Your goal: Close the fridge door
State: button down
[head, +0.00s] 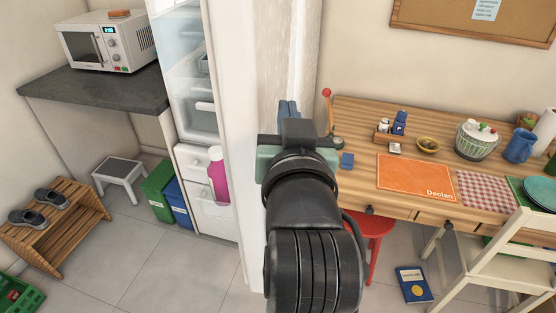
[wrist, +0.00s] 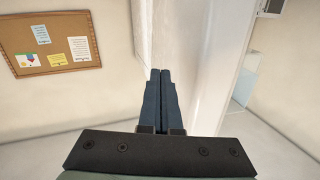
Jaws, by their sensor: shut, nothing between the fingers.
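The fridge (head: 186,60) stands left of centre in the head view, with its clear shelves and drawers exposed. The fridge door (head: 234,120) is open and shows nearly edge-on as a tall white panel. A pink bottle (head: 217,175) is at its inner side. My gripper (head: 289,110) is just right of the panel, fingers together and empty. In the wrist view, the blue fingertips (wrist: 160,75) point toward a pale upright surface, with a white panel (wrist: 212,70) just to their right. I cannot tell whether they touch it. My arm hides part of the area below.
A wooden desk (head: 350,108) with an orange mat (head: 415,176) is on the right; a red stool (head: 372,226) and a cream chair (head: 488,250) stand by it. A microwave (head: 108,42) sits on the dark counter (head: 100,92) at left.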

notch_tip(320, 180, down, 6)
jog(key=d+m+g+y+p, duration=0.2)
jog(key=g+p, duration=0.2)
jog(key=m+g+y, duration=0.1)
jog(key=m+y, duration=0.3)
jog(key=y, duration=0.1)
send_near(263, 192)
jog(key=w+d+f, duration=0.2)
jog(key=d+f, duration=0.1)
jog(key=d, duration=0.1)
jog(key=s+d+m+t+y, duration=0.2)
jog(key=s+d+m+y, duration=0.1)
jog(key=s+m, duration=0.15)
jog(key=s+a+p+x, duration=0.1)
jog(key=p+x, duration=0.3)
jog(key=x, duration=0.8)
jog(key=shift+s+a+f, duration=0.15)
jog(key=shift+s+a, duration=0.2)
jog(key=shift+a, duration=0.3)
